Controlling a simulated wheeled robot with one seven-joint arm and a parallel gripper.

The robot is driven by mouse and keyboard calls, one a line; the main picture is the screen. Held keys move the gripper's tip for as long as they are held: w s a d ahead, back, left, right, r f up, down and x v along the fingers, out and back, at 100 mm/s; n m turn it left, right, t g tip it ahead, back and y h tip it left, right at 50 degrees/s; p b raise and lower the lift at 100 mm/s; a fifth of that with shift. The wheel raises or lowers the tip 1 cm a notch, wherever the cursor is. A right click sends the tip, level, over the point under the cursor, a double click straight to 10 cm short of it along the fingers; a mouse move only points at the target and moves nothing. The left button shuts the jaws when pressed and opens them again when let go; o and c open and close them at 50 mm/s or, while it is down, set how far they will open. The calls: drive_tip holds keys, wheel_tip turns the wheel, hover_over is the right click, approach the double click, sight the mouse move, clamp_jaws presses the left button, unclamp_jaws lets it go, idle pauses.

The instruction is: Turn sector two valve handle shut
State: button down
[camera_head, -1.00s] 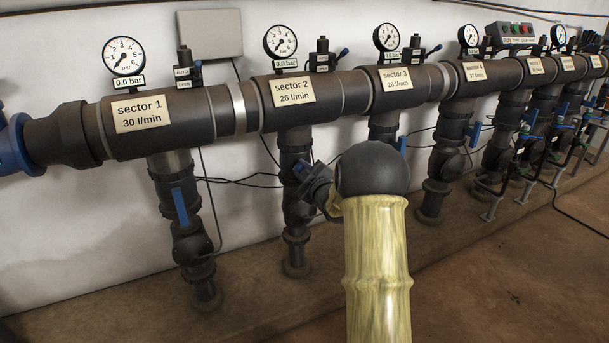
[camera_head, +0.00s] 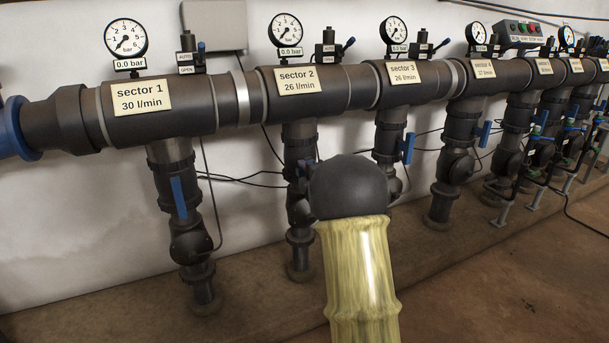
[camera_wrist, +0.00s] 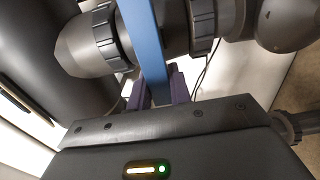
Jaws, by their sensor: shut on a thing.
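The sector 2 label (camera_head: 297,80) is on the main pipe, with its drop pipe and valve below. In the wrist view a long flat blue handle (camera_wrist: 147,40) runs down between my gripper's fingers (camera_wrist: 160,92), in front of a dark valve body with ribbed collars. My gripper is shut on this handle. The handle looks crosswise to the pipe in that view; its exact angle cannot be told. The fingers are hidden in the head view.
The sector 1 valve with a blue handle (camera_head: 178,197) is at left, pointing down along its pipe. The sector 3 blue handle (camera_head: 408,148) is at right. Thin black cables (camera_head: 240,180) hang along the wall. Open floor (camera_head: 500,290) lies at the front right.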

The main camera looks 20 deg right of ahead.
drive_tip(key=shift+f, duration=0.15)
drive_tip(key=c, duration=1.3)
unclamp_jaws()
drive_tip(key=s+p, duration=0.1)
drive_tip(key=s, duration=0.4)
drive_tip(key=s+p, duration=0.2)
drive_tip(key=s, duration=0.4)
drive_tip(key=s+p, duration=0.2)
drive_tip(key=s, duration=0.4)
drive_tip(key=shift+s+d, duration=0.25)
drive_tip(key=shift+d, duration=0.05)
